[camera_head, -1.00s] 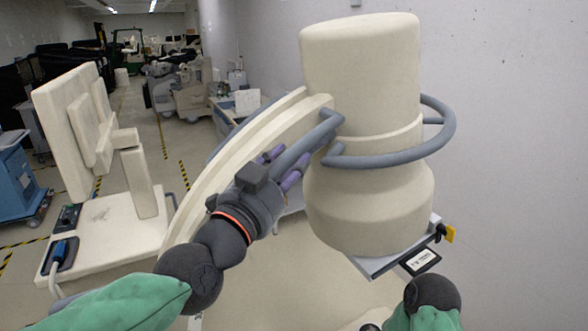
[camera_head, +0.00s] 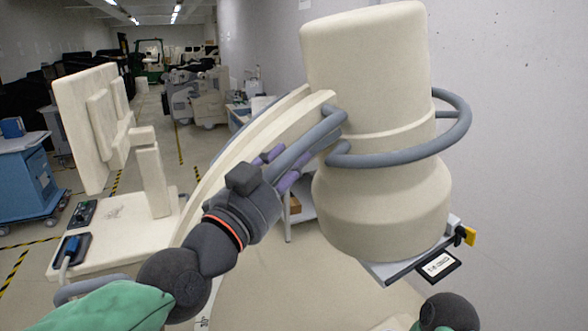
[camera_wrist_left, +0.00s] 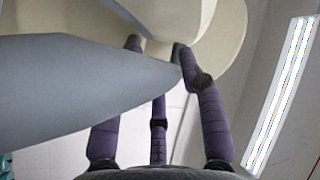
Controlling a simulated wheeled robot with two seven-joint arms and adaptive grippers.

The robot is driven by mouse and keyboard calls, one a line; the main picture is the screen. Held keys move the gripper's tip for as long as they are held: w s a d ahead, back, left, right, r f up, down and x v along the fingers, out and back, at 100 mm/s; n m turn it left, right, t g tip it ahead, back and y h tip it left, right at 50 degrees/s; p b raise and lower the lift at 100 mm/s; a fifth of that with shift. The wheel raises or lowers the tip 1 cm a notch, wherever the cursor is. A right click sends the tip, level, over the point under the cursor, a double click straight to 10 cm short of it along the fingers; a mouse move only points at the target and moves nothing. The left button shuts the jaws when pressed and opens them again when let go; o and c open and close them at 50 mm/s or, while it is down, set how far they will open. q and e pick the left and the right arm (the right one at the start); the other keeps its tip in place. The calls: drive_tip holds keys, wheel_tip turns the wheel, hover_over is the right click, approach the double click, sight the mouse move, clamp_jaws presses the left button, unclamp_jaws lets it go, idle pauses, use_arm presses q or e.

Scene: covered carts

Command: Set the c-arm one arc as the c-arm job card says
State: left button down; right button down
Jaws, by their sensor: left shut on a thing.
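The c-arm's cream arc (camera_head: 218,176) curves from lower left up to a large cream cylindrical head (camera_head: 375,120). A grey ring handle (camera_head: 415,153) runs around the head. My left gripper (camera_head: 280,169), with purple fingers, is shut on the handle's left part. In the left wrist view the handle (camera_wrist_left: 75,85) passes between the fingers (camera_wrist_left: 157,60). A mark reading about 30° shows low on the arc (camera_head: 204,322); a pointer there cannot be made out. A small framed label (camera_head: 438,266) sits beneath the head; its text is too small to read. My right gripper is out of view.
A cream panel-like unit (camera_head: 82,130) stands on a cream base (camera_head: 110,235) at left. A blue cart (camera_head: 30,180) is farther left. A grey wall (camera_head: 530,120) closes off the right. Covered equipment (camera_head: 190,95) stands behind, along a taped aisle.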

use_arm(q)
drive_tip(key=shift+a+f, duration=0.2)
drive_tip(key=shift+f, duration=0.05)
drive_tip(key=c, duration=1.2)
unclamp_jaws()
drive_tip(key=o, duration=0.3)
drive_tip(key=shift+a, duration=0.1)
drive_tip(key=shift+o, duration=0.2)
drive_tip(key=shift+w, duration=0.15)
drive_tip(key=shift+r, duration=0.1)
drive_tip(key=v, duration=1.2)
